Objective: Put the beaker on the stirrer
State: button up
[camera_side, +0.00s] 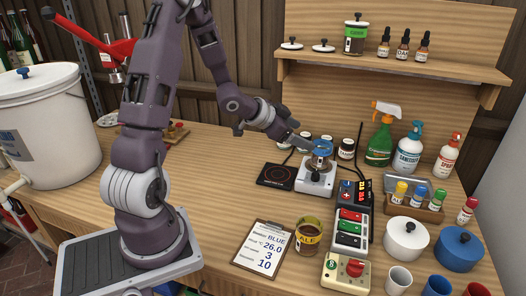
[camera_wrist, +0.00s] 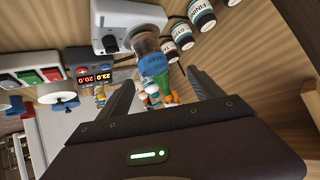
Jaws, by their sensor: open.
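The beaker, a clear vessel with a blue label or band (camera_side: 321,154), stands upright on the white stirrer (camera_side: 316,185), which has a dark knob on its front. Brownish contents show low in the beaker. My gripper (camera_side: 307,146) is open, beside the beaker's upper left in the side view. In the wrist view the two dark fingers (camera_wrist: 162,78) are spread apart, with the blue-labelled beaker (camera_wrist: 148,50) just past their tips and clear of them. The white stirrer (camera_wrist: 125,20) is behind it. The fingers hold nothing.
A black hot plate (camera_side: 275,176) lies left of the stirrer. A display unit (camera_side: 354,193) and a coloured-switch box (camera_side: 350,230) stand right of it. An amber ALE beaker (camera_side: 307,237) and clipboard (camera_side: 264,249) are in front. Dark jars (camera_side: 346,149) and a green spray bottle (camera_side: 380,142) are behind.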

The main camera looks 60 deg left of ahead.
jog(key=s+d+r+n+g+y, duration=0.2)
jog(key=s+d+r+g+y, duration=0.1)
jog(key=s+d+r, duration=0.75)
jog(key=s+d+r+g+h, duration=0.1)
jog(key=s+d, duration=0.3)
jog(key=s, duration=0.4)
jog(key=s+d+g+h, duration=0.1)
jog(key=s+d+h, duration=0.1)
jog(key=s+d, duration=0.3)
jog(key=s, duration=0.3)
jog(key=shift+s+r+n, duration=0.3)
jog(key=shift+s+r, duration=0.05)
jog(key=shift+r, duration=0.05)
